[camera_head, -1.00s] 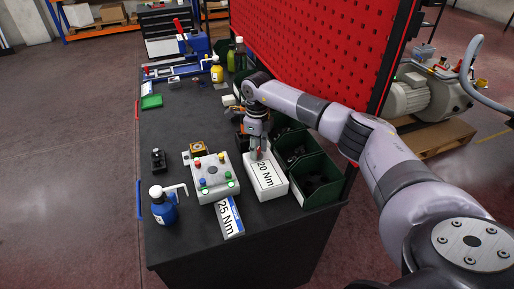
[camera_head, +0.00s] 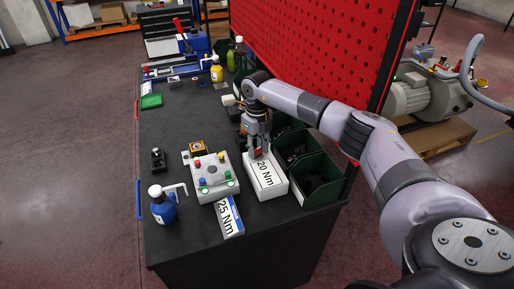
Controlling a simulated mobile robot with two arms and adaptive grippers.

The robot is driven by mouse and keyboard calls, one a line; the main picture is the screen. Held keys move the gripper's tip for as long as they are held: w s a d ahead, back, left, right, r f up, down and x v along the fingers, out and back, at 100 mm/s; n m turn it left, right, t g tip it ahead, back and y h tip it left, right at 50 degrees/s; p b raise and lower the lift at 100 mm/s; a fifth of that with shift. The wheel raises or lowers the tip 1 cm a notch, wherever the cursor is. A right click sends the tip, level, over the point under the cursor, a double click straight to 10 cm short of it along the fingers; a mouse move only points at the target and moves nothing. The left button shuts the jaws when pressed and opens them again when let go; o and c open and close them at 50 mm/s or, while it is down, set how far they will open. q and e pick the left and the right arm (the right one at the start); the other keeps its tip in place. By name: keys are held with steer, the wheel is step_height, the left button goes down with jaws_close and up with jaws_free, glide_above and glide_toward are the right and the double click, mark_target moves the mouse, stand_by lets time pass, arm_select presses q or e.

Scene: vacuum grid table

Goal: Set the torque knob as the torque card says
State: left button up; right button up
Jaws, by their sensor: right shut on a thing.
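The torque card (camera_head: 229,216), a white card with a blue edge reading "25 Nm", lies on the table at the front, partly under or behind the control box. A white unit (camera_head: 266,182) reading "20 Nm" on its top stands to the right of the control box. My right gripper (camera_head: 256,155) points down at the far end of the white unit and is shut on the torque knob there; the fingers hide most of the knob. My left gripper is not in view.
The grey control box (camera_head: 212,180) with coloured buttons stands left of the white unit. A blue bottle (camera_head: 163,207) stands at the front left. Green bins (camera_head: 318,182) stand close on the right. The red pegboard (camera_head: 320,45) rises behind them. The left middle of the table is clear.

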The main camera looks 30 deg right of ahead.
mark_target(257, 149)
steer(key=shift+r+m, duration=0.1)
steer(key=shift+m, duration=2.1)
steer(key=o, duration=1.1)
steer(key=shift+o, duration=0.2)
step_height(257, 149, up, 12)
